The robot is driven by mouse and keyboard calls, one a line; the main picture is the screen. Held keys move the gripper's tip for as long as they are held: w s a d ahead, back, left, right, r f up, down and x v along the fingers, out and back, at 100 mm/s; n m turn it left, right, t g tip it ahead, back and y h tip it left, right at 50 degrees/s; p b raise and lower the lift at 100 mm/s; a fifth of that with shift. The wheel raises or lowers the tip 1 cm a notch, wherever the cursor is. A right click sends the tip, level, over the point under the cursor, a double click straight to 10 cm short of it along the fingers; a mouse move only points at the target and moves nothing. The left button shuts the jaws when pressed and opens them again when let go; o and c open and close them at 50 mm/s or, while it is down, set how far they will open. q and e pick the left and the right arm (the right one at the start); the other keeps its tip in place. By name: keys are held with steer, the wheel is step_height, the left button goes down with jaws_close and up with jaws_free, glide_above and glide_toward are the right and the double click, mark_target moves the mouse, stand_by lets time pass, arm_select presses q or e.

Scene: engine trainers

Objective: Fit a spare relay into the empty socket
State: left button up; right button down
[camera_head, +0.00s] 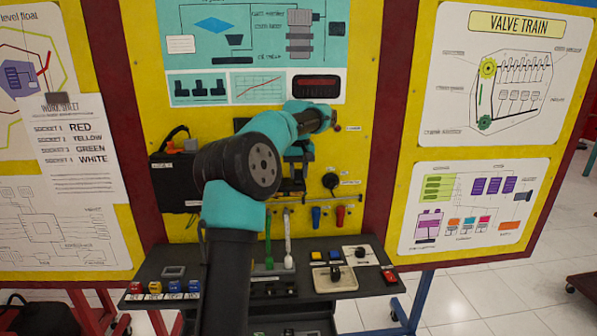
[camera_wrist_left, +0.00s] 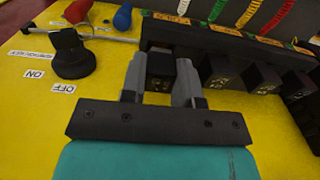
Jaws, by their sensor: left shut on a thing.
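My left gripper (camera_wrist_left: 163,75) is shut on a black relay block (camera_wrist_left: 160,66) in the left wrist view, with one finger on each side of it. The held relay is in line with a row of similar black relays (camera_wrist_left: 217,72) along a dark rail (camera_wrist_left: 225,42) on the yellow board. Whether it is seated in a socket or just in front of one cannot be told. In the head view my left gripper (camera_head: 293,186) is at the board, and my own arm hides much of the relay row. My right gripper is not in view.
A black ON/OFF knob (camera_wrist_left: 73,55) is beside the gripper. Red (camera_wrist_left: 78,11) and blue (camera_wrist_left: 122,17) caps and coloured wires (camera_wrist_left: 200,10) are nearby. A dark shelf (camera_head: 222,262) holds several small coloured blocks (camera_head: 155,287) and a beige tray (camera_head: 322,285). A worksheet (camera_head: 72,150) lists socket colours.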

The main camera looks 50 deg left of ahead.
mark_target(299, 171)
arm_select(q)
steer(key=shift+f, duration=0.5)
stand_by(0.4)
steer(key=o, duration=0.7)
steer(key=shift+c, duration=0.2)
steer(key=shift+r, duration=2.7)
steer(key=shift+r, duration=1)
steer(key=o, duration=0.6)
steer(key=shift+c, duration=0.2)
